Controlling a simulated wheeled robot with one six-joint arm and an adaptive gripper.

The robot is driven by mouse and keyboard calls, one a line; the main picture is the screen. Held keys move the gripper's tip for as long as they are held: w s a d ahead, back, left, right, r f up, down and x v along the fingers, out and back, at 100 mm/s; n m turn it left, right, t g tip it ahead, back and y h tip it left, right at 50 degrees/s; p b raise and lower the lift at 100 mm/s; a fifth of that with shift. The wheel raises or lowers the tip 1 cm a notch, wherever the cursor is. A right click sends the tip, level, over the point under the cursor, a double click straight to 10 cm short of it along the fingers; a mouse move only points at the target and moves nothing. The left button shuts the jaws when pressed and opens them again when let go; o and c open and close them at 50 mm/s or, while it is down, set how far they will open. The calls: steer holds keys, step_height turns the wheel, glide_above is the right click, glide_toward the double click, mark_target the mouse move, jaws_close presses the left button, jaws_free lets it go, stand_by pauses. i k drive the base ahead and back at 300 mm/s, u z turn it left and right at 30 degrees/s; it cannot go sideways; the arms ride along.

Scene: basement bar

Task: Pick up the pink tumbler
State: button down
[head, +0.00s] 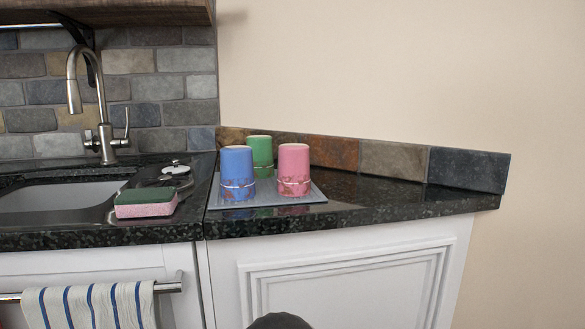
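The pink tumbler (294,168) stands on a light grey mat (247,209) on the dark stone counter. It has a patterned band near its lower part and looks upside down. A blue tumbler (237,172) stands to its left and a green tumbler (260,153) stands behind, between the two. The blue one partly hides the green one. A dark rounded shape (279,321) at the bottom edge seems to be part of my arm. My gripper's fingers are not visible, and nothing touches the pink tumbler.
A sink (58,197) with a metal faucet (103,110) is at the left. A pink and green sponge (146,203) lies near the sink's right edge. A striped towel (88,305) hangs on a bar below. The counter (400,207) right of the mat is clear.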

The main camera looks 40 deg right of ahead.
mark_target(294, 173)
steer(key=z, duration=2.15)
steer(key=k, duration=0.9)
steer(key=u, duration=1.35)
steer(key=i, duration=0.5)
steer(key=z, duration=0.05)
